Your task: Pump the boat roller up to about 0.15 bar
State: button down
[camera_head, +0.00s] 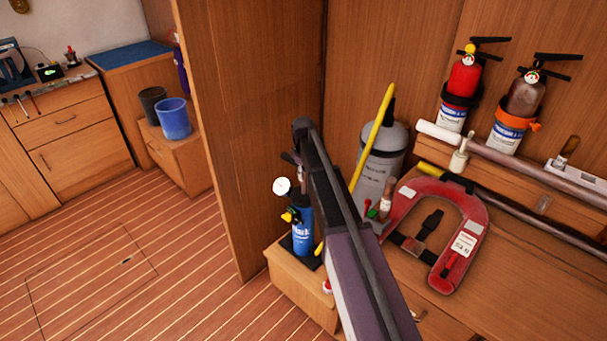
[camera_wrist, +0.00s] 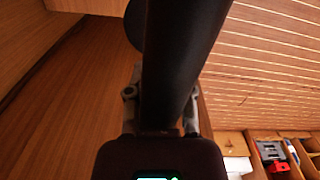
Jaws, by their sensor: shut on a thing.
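A blue pump-like cylinder (camera_head: 302,230) with a white lettered label stands on a low wooden box. A white round gauge (camera_head: 281,186) and a yellow fitting (camera_head: 290,216) sit at its upper left; the gauge reading is too small to tell. My gripper (camera_wrist: 160,98) is shut on a thick dark bar (camera_wrist: 180,50), which fills the middle of the wrist view; it may be the pump's handle. In the head view my arm hides the grip and the pump's top right. A grey upright cylinder (camera_head: 384,150) stands behind; I cannot tell whether it is the boat roller.
A yellow pole (camera_head: 372,135) leans beside the grey cylinder. A red horseshoe buoy (camera_head: 463,240) lies on the wooden bench at right. A red extinguisher (camera_head: 464,80) and a brown one (camera_head: 525,95) hang on the wall. A blue bucket (camera_head: 173,120) stands left; the floor there is clear.

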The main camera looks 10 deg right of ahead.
jog(key=shift+f+b, duration=1.25)
jog(key=shift+f, duration=0.5)
jog(key=c, duration=0.6)
grip_release()
jog(key=shift+r, duration=0.1)
notch_tip(320, 180, up, 30)
jog(key=p, duration=3)
